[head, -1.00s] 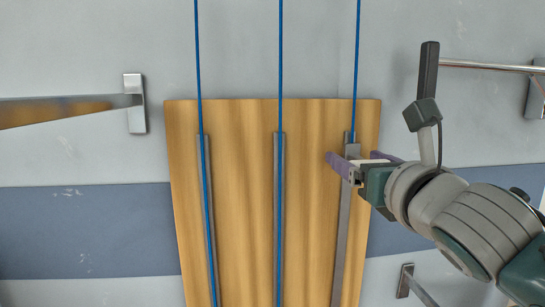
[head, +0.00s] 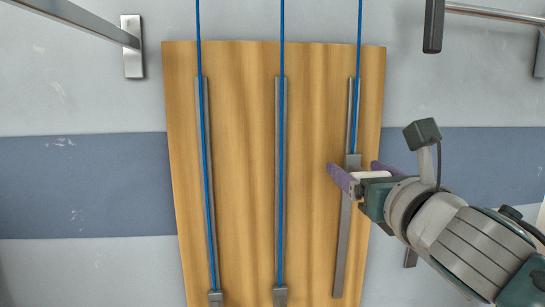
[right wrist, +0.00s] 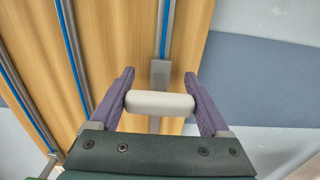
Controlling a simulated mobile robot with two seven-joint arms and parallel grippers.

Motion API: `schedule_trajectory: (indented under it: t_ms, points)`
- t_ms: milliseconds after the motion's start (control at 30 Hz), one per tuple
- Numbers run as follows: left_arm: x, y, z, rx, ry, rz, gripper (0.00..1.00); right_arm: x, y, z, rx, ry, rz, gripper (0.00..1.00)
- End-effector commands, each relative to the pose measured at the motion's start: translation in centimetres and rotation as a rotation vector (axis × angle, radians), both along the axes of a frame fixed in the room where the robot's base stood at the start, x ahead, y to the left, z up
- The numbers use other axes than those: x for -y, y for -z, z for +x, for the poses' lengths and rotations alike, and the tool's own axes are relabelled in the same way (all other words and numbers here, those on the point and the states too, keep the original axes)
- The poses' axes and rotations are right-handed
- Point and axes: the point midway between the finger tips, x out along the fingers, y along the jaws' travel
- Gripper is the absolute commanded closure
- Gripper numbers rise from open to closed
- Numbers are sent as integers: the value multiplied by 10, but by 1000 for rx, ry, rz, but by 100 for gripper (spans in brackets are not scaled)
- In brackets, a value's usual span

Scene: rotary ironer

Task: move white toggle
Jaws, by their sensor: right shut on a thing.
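The white toggle (head: 372,174) is a short pale bar on the right-hand of three grey rails on a wooden board. It also shows in the right wrist view (right wrist: 160,104), lying crosswise between the two purple fingers. My right gripper (head: 357,171) is shut on it, one finger at each end. A grey slider block (head: 353,160) on the right rail (head: 343,240) sits just behind the toggle, with a blue cord running up from it. The block is partway down the rail. My left gripper is not in view.
The wooden board (head: 240,180) stands against a grey wall with a blue band (head: 85,185). The left block (head: 215,298) and middle block (head: 280,296) sit low on their rails. Metal bars (head: 490,12) stick out at the upper left and right.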

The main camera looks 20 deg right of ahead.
Motion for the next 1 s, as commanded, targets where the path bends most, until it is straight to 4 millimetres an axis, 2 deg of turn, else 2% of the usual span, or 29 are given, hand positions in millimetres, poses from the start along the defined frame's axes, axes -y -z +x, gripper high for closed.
schedule_trajectory:
  t_ms: [33, 100, 300, 500, 733, 1000]
  points:
    - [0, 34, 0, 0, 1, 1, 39, 1, 44, -1, -17, 5, 2, 100]
    - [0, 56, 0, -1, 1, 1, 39, 1, 70, -1, -18, 5, 1, 100]
    - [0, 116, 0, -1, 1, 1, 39, 1, 139, -1, -16, 6, 2, 100]
    - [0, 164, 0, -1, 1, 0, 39, 1, 195, -1, -16, 5, 4, 100]
    - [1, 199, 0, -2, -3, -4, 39, 1, 234, -1, -14, 6, 4, 100]
    - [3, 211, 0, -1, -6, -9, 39, 1, 247, -1, -11, 5, 5, 100]
